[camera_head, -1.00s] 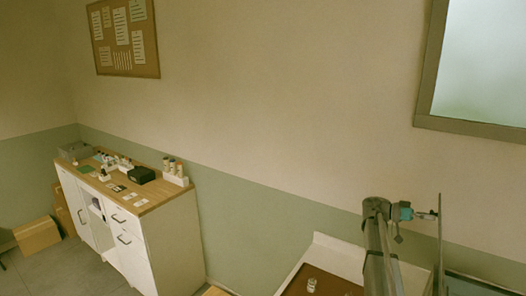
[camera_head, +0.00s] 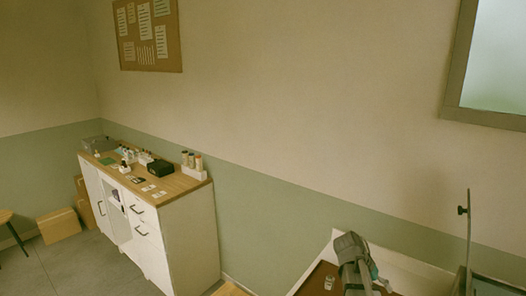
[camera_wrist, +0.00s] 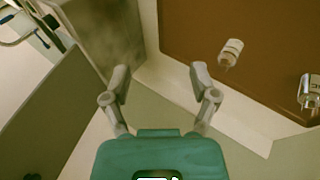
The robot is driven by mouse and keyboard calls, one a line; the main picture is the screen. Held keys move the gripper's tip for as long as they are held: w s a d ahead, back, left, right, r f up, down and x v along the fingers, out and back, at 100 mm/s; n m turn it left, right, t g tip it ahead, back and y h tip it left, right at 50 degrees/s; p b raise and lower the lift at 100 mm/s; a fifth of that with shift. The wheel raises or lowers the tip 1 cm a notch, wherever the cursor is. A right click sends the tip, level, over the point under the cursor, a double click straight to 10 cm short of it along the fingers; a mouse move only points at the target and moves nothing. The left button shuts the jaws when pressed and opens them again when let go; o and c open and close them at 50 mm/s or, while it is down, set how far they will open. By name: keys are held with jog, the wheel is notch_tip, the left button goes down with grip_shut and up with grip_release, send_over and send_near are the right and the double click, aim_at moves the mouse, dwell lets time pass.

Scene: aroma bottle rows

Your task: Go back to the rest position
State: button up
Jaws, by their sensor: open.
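My gripper (camera_wrist: 158,72) is open in the wrist view, with its two grey fingers apart and nothing between them. In the head view only part of my gripper shows, beside the bent arm at the bottom right. A small clear bottle with a white cap (camera_wrist: 231,52) is on the brown surface (camera_wrist: 190,25) beyond the right finger in the wrist view. Another small labelled bottle (camera_wrist: 310,92) is at the right edge there. One small bottle (camera_head: 328,283) shows in the head view on the brown surface, left of my arm.
A white cabinet (camera_head: 185,235) with a wooden top holds several bottles, a black box (camera_head: 160,167) and cards. Cardboard boxes (camera_head: 60,225) lie on the floor to its left. A pale rim (camera_wrist: 225,105) borders the brown surface.

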jog(key=s+a+f+n+t+y+b, duration=0.1)
jog(key=s+a+f+n+y, duration=0.2)
jog(key=a, duration=0.6)
jog(key=s+a+f+n+t+y+b, duration=0.1)
jog(key=s+a+f+n+y, duration=0.2)
jog(key=a, duration=0.7)
jog(key=shift+s+f+n+y+b, duration=0.3)
jog(key=shift+s+f+y, duration=0.1)
jog(key=shift+y, duration=0.2)
